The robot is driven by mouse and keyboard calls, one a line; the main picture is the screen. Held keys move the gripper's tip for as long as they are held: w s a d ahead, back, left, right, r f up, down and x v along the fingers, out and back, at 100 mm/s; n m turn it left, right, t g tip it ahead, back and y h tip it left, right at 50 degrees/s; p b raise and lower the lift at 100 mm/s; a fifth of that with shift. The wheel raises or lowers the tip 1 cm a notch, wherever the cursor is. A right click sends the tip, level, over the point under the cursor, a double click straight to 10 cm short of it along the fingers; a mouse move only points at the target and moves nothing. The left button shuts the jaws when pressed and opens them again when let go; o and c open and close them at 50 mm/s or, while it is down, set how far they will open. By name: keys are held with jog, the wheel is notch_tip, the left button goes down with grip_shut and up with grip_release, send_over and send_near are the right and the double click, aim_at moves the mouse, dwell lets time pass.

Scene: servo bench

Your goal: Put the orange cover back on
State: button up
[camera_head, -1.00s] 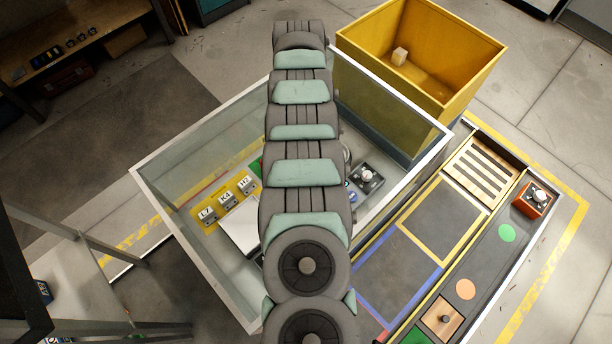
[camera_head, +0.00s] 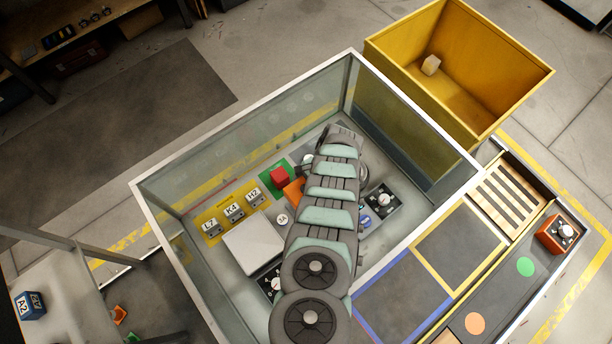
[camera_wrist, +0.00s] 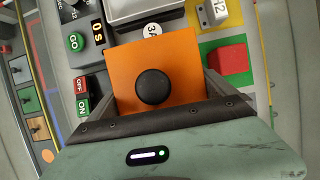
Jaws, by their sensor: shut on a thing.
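The orange cover (camera_wrist: 122,68) is a flat square plate with a round black knob in its middle. It fills the centre of the wrist view, between the two dark fingers of my gripper (camera_wrist: 160,88), which is shut on it. The cover is above the grey panel; whether it touches the panel I cannot tell. In the head view a strip of the orange cover (camera_head: 292,191) shows left of my arm, inside the glass-walled box (camera_head: 240,125). My arm hides the rest of it and the gripper there. What lies directly under the cover is hidden.
A red block (camera_head: 279,175) on a green patch is close beside the cover. Labelled blocks (camera_head: 234,211), a pale box (camera_head: 253,243) and a dial unit (camera_head: 381,199) surround it.

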jog(key=shift+s+f+b, duration=0.2)
jog(key=shift+f+b, duration=0.25)
jog(key=shift+f, duration=0.05)
jog(key=shift+s+f+b, duration=0.2)
jog(key=shift+f+b, duration=0.25)
jog(key=shift+f, duration=0.05)
notch_tip(320, 180, down, 4)
jog(key=b, duration=0.4)
jog(key=shift+w+f, duration=0.1)
jog(key=shift+f, duration=0.05)
jog(key=shift+f+b, duration=1.3)
jog(key=shift+b, duration=0.2)
dwell(1.4)
jog(key=o, duration=1.1)
jog(key=shift+c, duration=0.2)
jog(key=shift+r, duration=0.15)
jog(key=shift+r+p, duration=3.85)
jog(key=shift+r, duration=0.05)
